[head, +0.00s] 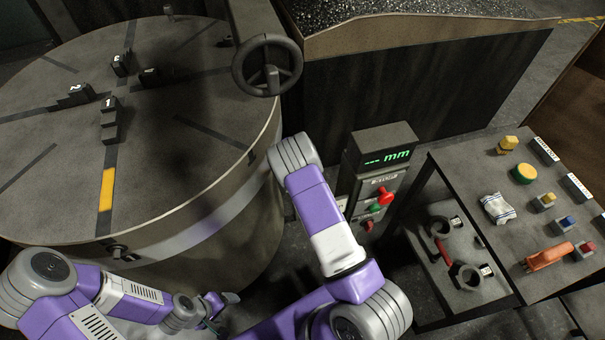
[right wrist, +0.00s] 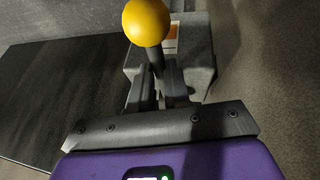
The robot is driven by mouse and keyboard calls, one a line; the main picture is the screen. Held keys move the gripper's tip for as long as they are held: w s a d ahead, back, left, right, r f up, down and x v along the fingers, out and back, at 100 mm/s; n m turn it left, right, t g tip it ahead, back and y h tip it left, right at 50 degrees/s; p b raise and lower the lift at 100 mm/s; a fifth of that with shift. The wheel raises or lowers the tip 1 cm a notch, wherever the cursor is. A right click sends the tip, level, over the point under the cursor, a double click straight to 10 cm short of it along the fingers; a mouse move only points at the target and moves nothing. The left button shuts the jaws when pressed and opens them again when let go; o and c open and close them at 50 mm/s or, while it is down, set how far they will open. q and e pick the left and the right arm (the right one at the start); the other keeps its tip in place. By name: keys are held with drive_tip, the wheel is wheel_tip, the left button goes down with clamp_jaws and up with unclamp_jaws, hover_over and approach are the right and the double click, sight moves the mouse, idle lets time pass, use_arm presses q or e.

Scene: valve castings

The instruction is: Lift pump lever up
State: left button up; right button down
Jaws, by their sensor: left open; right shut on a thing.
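The pump lever (right wrist: 146,22) shows in the right wrist view as a yellow ball knob on a short dark shaft. It rises in front of a grey block with an orange-and-white label. My right gripper (right wrist: 158,78) is shut on the shaft just below the knob, with one finger on each side. In the head view my right arm crosses the middle, and its gripper and the lever are hidden there. My left gripper (head: 218,301) is low in the head view, in front of the round drum, open and apart from the lever.
A large round table (head: 60,180) with numbered blocks fills the left, with a handwheel (head: 267,65) at its edge. A display post (head: 378,160) with red and green buttons stands right of my right arm. A bench (head: 480,180) with buttons, a cloth and an orange tool is at right.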

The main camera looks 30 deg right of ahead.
drive_tip(key=shift+r, duration=0.1)
drive_tip(key=shift+w+r+g, duration=0.25)
drive_tip(key=shift+r+g, duration=0.15)
drive_tip(key=shift+w+d+r+g+y, duration=0.1)
drive_tip(key=shift+w+r+g+y, duration=0.05)
drive_tip(key=shift+r+g, duration=0.25)
drive_tip(key=shift+w+r+g+y, duration=0.15)
drive_tip(key=shift+r+g, duration=0.15)
drive_tip(key=shift+g, duration=0.2)
drive_tip(key=c, duration=1.1)
unclamp_jaws()
drive_tip(key=shift+s, duration=0.1)
drive_tip(key=p+v, duration=0.2)
drive_tip(key=v, duration=0.5)
drive_tip(key=shift+r, duration=0.3)
